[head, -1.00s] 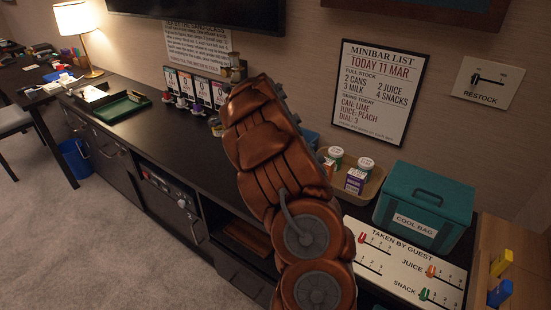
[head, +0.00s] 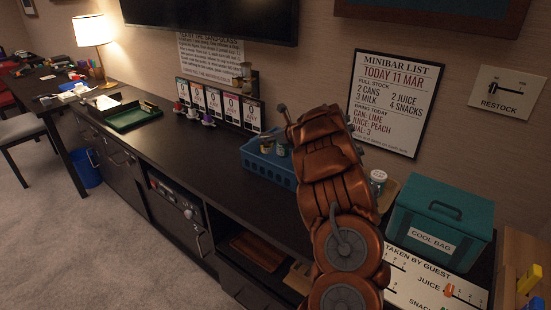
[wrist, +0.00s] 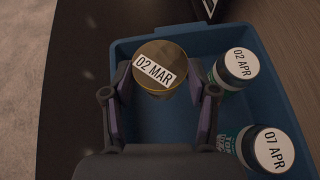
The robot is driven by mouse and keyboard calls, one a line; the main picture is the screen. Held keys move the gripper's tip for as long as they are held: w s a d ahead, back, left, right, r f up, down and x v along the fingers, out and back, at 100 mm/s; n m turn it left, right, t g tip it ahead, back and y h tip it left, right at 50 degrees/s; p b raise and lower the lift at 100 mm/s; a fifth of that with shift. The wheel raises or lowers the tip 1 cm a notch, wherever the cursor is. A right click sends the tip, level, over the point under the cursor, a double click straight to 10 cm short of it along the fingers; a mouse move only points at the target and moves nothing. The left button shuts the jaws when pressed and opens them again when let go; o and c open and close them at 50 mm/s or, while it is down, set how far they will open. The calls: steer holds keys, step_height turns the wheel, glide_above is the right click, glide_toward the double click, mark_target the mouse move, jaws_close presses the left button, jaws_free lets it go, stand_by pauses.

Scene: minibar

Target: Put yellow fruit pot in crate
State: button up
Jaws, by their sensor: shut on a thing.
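In the wrist view my gripper (wrist: 160,105) is shut on a round pot with a dull yellow lid (wrist: 176,50) and a white label reading 02 MAR. The pot's side is mostly hidden below its lid. It is over the far left part of the blue crate (wrist: 150,135); I cannot tell whether it touches the crate's floor. The blue crate also shows in the head view (head: 258,166), on the counter left of my arm. My arm hides much of the gripper and held pot there.
The teal cool bag (head: 440,215) and a white-lidded jar (head: 378,177) are right of my arm. Cups (head: 193,112) stand left; the counter front is clear.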

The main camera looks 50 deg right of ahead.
mark_target(271, 152)
steer(key=shift+f, duration=3.3)
steer(key=shift+f, duration=0.15)
steer(key=o, duration=1)
steer(key=shift+c, duration=0.2)
steer(key=shift+r, duration=0.25)
steer(key=shift+s, duration=0.25)
steer(key=b+v, duration=0.1)
steer(key=v, duration=1)
steer(key=shift+s+b, duration=0.25)
steer(key=shift+b, duration=0.15)
steer(key=shift+r, duration=0.15)
